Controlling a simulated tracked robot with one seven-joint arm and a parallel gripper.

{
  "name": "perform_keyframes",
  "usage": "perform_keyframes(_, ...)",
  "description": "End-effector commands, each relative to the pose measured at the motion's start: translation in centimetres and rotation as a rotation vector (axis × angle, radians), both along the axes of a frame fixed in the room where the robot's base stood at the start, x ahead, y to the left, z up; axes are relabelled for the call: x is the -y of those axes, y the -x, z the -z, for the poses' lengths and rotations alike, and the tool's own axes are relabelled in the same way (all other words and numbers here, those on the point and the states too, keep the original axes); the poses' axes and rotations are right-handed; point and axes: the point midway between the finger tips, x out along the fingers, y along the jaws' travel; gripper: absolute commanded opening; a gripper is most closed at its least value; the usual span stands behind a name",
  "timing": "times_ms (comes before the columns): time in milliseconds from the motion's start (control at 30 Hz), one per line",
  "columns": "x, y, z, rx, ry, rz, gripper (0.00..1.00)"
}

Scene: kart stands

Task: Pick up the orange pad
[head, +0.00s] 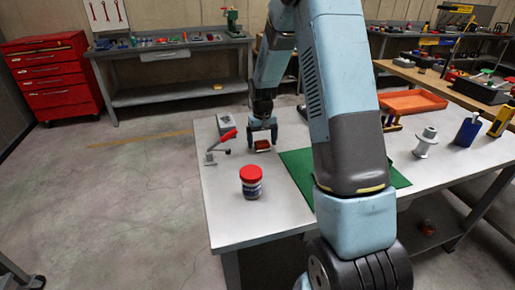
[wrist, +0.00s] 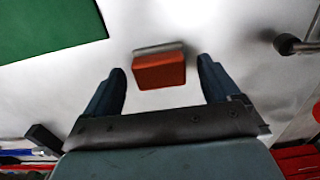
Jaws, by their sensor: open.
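The orange pad (wrist: 160,71) lies on the light table top, with a grey strip along its far edge in the wrist view. It also shows small and dark orange in the head view (head: 262,144), below my gripper. My gripper (wrist: 162,84) is open, with one dark finger on each side of the pad and a gap to both. In the head view my gripper (head: 262,136) points down over the table's left part. I cannot tell how high the fingertips are above the table.
A red-handled clamp (head: 228,135) stands just left of my gripper. A red-lidded jar (head: 251,182) is nearer the front. A green mat (head: 297,163) lies to the right, with a grey spool (head: 426,142) and orange tray (head: 412,103) beyond. The table (head: 225,215) is bare around the jar.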

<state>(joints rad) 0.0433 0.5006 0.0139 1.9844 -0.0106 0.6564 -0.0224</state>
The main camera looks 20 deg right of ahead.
Motion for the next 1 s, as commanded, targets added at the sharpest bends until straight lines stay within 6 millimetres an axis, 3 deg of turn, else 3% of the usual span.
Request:
perform_keyframes(167,-0.01,0.00,-0.02,0.000,0.000,0.000,0.89)
perform_keyframes(800,-0.05,0.01,-0.05,0.000,0.000,-0.001,0.29)
perform_keyframes(1000,-0.06,0.00,-0.07,0.000,0.000,-0.001,0.29)
